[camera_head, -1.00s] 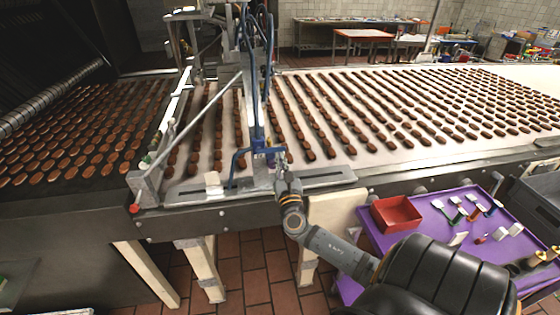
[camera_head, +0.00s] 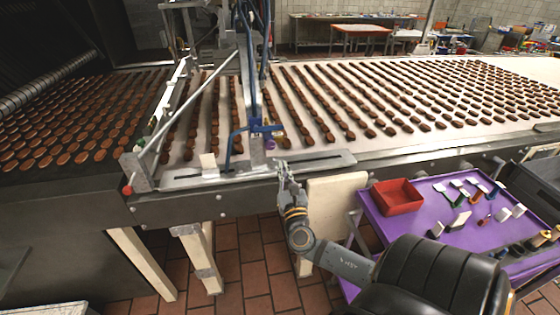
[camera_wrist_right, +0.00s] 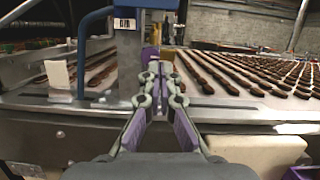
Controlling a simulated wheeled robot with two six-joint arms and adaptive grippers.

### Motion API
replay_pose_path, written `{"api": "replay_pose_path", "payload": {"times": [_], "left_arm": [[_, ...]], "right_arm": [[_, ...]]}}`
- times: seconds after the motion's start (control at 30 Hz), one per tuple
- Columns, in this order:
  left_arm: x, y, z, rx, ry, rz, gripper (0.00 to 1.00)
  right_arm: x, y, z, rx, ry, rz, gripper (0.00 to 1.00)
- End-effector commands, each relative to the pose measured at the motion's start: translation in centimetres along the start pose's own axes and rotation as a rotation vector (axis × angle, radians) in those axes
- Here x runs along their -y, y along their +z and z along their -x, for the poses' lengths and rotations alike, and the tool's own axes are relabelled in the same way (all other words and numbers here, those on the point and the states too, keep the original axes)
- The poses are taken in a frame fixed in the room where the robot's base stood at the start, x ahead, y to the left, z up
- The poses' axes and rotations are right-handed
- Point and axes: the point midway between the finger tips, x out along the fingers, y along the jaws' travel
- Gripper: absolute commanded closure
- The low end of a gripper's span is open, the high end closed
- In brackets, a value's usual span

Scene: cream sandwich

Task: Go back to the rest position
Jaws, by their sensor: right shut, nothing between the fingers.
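My right gripper (camera_head: 283,165) is shut and empty, close in front of the metal front rail (camera_head: 320,162) of the conveyor. In the right wrist view its two fingers (camera_wrist_right: 158,75) meet at the tips, with a blue bracket (camera_wrist_right: 128,5) of the machine just beyond them. Nothing is between the fingers. My left gripper is not in view.
The conveyor (camera_head: 480,115) carries several rows of brown biscuits. A purple cart (camera_head: 400,228) with a red tray (camera_head: 397,196) and brushes stands at the right, beside my right arm. A blue lever (camera_head: 232,140) rises at the rail. Tiled floor (camera_head: 240,270) is open below.

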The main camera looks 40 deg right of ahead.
Motion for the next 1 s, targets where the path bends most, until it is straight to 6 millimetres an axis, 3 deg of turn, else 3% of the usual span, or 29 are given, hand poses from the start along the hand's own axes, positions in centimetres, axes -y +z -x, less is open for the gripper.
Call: {"api": "replay_pose_path", "payload": {"times": [0.2, 0.83, 0.93, 1.0], "left_arm": [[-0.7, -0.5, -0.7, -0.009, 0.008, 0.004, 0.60], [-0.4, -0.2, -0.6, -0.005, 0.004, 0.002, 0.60], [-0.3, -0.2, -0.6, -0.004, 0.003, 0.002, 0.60], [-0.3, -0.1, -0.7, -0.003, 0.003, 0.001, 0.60]], "right_arm": [[0.0, 0.0, 2.0, 0.001, 0.000, 0.000, 1.00], [0.0, -0.2, 2.2, -0.005, -0.002, -0.004, 1.00], [0.6, -3.1, 2.3, -0.072, -0.017, -0.051, 1.00], [1.5, -7.4, 2.7, -0.173, -0.046, -0.130, 1.00]]}}
